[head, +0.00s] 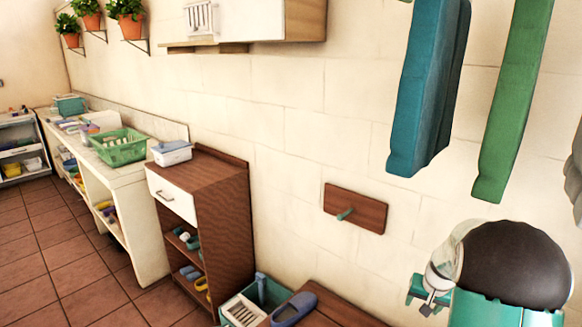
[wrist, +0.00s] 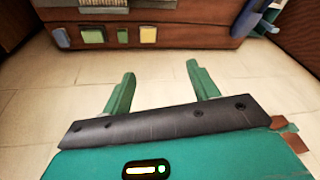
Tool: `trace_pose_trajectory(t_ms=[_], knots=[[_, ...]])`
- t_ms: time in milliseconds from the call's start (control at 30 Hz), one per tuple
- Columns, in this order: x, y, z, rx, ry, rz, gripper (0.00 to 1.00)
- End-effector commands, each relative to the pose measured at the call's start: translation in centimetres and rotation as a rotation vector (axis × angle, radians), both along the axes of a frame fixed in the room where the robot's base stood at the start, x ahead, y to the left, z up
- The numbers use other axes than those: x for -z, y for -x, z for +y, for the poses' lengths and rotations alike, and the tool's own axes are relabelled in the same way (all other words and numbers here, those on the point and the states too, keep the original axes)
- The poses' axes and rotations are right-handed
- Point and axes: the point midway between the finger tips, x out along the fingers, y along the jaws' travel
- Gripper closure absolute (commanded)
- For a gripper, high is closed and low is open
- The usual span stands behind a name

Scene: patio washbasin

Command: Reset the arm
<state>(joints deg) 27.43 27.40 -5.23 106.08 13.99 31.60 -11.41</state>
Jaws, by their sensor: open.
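My gripper (wrist: 160,69) is open and empty in the wrist view. Its two teal fingers stand well apart, with only a pale surface showing between them. In the head view, two long teal and green pieces hang down close to the camera at the upper right. A dark rounded cap over a teal part of my own body fills the lower right of the head view.
A brown cabinet (head: 209,171) with a white drawer stands by the cream wall. A white counter (head: 133,179) holds a green basket (head: 120,149). A brown board (head: 355,208) with a peg is on the wall. A blue-grey shoe-like item (head: 293,309) lies low in front. Red-tiled floor is clear at left.

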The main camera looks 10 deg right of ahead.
Motion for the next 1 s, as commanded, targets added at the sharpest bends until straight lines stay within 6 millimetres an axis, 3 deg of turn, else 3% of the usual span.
trace_pose_trajectory(t_ms=[33,200,500,733,1000], knots=[[-2.4,0.1,1.9,-0.028,0.005,-0.016,0.4],[-8.3,1.5,7.7,-0.112,0.014,-0.046,0.4],[-16.2,6.8,17.2,-0.257,0.04,-0.094,0.4],[-19.9,12.6,23.0,-0.365,0.071,-0.13,0.4],[-21.6,20.1,27.7,-0.476,0.114,-0.172,0.4]])
